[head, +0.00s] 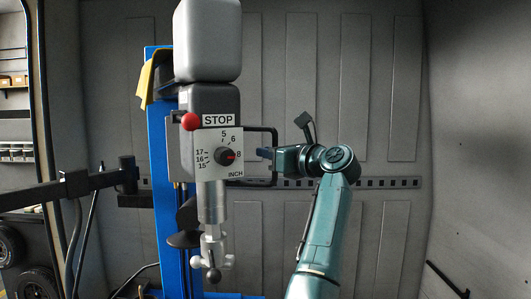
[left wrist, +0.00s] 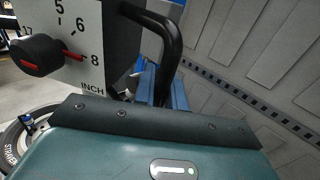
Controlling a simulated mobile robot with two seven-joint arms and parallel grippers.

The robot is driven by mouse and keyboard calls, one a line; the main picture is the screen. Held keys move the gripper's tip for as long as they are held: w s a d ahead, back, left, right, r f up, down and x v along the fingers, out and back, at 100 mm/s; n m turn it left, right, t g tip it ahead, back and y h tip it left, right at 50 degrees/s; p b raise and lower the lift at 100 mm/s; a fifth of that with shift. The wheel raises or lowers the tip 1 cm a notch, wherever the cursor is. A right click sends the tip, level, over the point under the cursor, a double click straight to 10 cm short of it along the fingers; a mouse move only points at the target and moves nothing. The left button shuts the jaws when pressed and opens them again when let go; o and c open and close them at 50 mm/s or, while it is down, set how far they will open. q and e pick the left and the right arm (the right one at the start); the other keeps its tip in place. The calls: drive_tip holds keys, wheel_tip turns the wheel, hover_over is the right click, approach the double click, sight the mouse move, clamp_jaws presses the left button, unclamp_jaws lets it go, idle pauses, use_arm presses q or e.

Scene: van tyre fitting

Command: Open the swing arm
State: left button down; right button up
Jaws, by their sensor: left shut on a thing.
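The swing arm's head (head: 207,42) is a grey block over a white panel (head: 218,172) marked STOP and INCH, with a dial and a red knob. A black loop handle (head: 262,128) sticks out from its right side. My teal left gripper (head: 268,154) reaches in from the right and is shut on the handle. My right gripper is not in view.
A blue column (head: 163,110) with a yellow cloth (head: 148,80) stands behind the head. A black horizontal bar (head: 45,195) is at left. Tyres (head: 36,284) and shelves (head: 15,150) lie farther left. The grey van wall (head: 390,100) closes the back; the space to the right looks clear.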

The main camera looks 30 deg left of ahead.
use_arm(q)
drive_tip(key=shift+d, duration=0.1)
drive_tip(key=c, duration=1.6)
unclamp_jaws()
drive_tip(key=shift+s+d, duration=0.1)
drive_tip(key=shift+o, duration=0.7)
drive_tip(key=b+v, duration=0.3)
drive_tip(key=v, duration=1)
drive_tip(key=shift+b, duration=0.35)
drive_tip(key=shift+c, duration=0.4)
